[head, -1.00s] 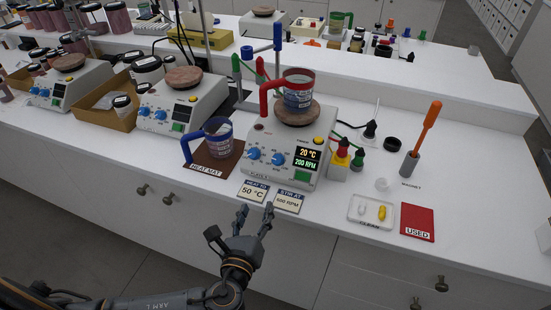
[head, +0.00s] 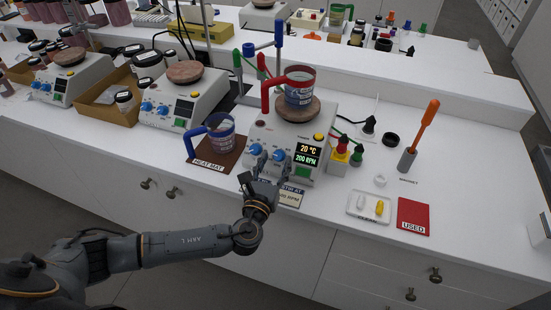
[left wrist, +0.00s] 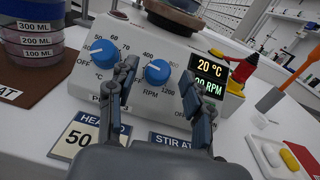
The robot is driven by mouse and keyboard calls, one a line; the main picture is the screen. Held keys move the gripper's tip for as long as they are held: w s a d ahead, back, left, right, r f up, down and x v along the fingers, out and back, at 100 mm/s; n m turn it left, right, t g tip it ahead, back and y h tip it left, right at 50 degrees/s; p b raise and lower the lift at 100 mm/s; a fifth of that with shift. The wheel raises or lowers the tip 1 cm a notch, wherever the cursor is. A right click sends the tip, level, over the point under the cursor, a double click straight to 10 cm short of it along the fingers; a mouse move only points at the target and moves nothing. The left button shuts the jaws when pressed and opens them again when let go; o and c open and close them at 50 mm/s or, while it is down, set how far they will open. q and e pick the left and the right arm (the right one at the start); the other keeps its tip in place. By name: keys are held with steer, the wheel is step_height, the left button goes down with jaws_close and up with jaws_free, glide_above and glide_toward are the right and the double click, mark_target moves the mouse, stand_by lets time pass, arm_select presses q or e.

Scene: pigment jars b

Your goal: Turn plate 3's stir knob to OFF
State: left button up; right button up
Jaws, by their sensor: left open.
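Plate 3 (head: 262,135) is a white hotplate with two blue knobs. Its display (head: 307,154) reads 20 °C and 200 RPM. The stir knob (head: 279,155) is the right one; in the left wrist view the stir knob (left wrist: 157,72) has an RPM scale around it with OFF at its lower left. The heat knob (left wrist: 103,53) is to its left. My left gripper (head: 268,178) is open in front of the panel. In the left wrist view my left gripper (left wrist: 161,75) has one finger on each side of the stir knob; whether they touch it I cannot tell. My right gripper is not in view.
A red-handled beaker (head: 299,92) stands on the plate's top. A blue-handled beaker (head: 220,133) stands on the heat mat (head: 203,162) to the left. Label cards lie below the panel, partly hidden by my gripper.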

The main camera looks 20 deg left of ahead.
arm_select(q)
steer(key=shift+w, duration=0.45)
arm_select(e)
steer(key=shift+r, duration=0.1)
arm_select(q)
steer(key=shift+c, duration=0.4)
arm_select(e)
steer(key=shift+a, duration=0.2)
arm_select(q)
jaws_close()
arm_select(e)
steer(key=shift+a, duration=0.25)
arm_select(q)
steer(key=shift+n+y, duration=0.3)
steer(key=shift+n, duration=0.1)
steer(key=n+y, duration=0.2)
steer(key=n, duration=0.1)
steer(key=n+g+y, duration=0.1)
steer(key=shift+d+n+y, duration=0.3)
steer(key=shift+n, duration=0.1)
steer(key=shift+w+d+r+n+g+y+p, duration=0.1)
steer(key=shift+n+g+y+p, duration=0.2)
steer(key=shift+n+g+y, duration=0.8)
steer(key=shift+d+r+n+g+y+p, duration=0.1)
steer(key=shift+n+g+y+p, duration=0.3)
steer(key=shift+n, duration=1.3)
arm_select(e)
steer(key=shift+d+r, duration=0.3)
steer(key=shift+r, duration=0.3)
